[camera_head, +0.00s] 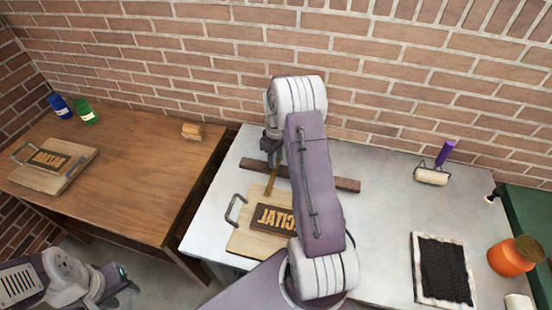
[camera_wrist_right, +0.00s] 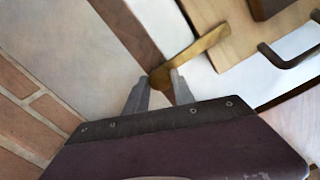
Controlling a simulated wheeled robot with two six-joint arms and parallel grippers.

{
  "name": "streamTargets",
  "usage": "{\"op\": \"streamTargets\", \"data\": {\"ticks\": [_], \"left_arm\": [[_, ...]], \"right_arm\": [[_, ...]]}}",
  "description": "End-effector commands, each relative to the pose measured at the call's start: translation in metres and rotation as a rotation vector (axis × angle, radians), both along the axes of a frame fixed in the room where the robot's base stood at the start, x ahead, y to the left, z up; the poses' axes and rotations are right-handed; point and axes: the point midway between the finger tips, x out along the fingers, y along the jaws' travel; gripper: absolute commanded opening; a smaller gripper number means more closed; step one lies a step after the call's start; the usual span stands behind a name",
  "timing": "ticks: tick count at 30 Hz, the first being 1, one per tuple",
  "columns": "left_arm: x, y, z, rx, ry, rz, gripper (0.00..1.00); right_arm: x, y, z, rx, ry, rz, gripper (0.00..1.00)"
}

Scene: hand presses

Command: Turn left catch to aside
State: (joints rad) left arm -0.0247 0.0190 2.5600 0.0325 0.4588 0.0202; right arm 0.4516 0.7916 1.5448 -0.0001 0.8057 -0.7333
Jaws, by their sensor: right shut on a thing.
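A brass catch (camera_head: 272,180) sits at the far edge of a wooden press board (camera_head: 242,238) on the pale table. In the right wrist view, the flat brass catch (camera_wrist_right: 205,45) slants from the board to the fingertips. My right gripper (camera_head: 272,158) is shut on the catch's end, and its fingertips (camera_wrist_right: 162,84) show there. My right arm covers the board's right part and any other catch. A lettered plate (camera_head: 272,219) lies on the board. My left gripper (camera_head: 127,285) is low at the left, away from the press; its fingers are unclear.
A dark wooden bar (camera_head: 343,184) lies behind the board, and a metal handle (camera_head: 233,207) stands at its left. A roller (camera_head: 432,176), a black ink pad (camera_head: 444,270) and an orange jar (camera_head: 512,257) are at right. The brown table (camera_head: 135,170) holds another press board.

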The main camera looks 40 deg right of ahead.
Motion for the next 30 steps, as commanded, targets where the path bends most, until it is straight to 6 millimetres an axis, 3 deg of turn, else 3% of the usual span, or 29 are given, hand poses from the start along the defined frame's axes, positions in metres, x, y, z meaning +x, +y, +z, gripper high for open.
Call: {"op": "streamTargets", "data": {"ticks": [14,30], "left_arm": [[0.0,0.0,0.005,0.0,0.0,0.0,0.36],[0.0,0.0,0.024,0.0,0.0,0.0,0.36]], "right_arm": [[0.0,-0.001,0.002,-0.001,0.0,-0.073,0.0],[0.001,-0.001,0.002,-0.001,-0.001,-0.541,0.0]]}}
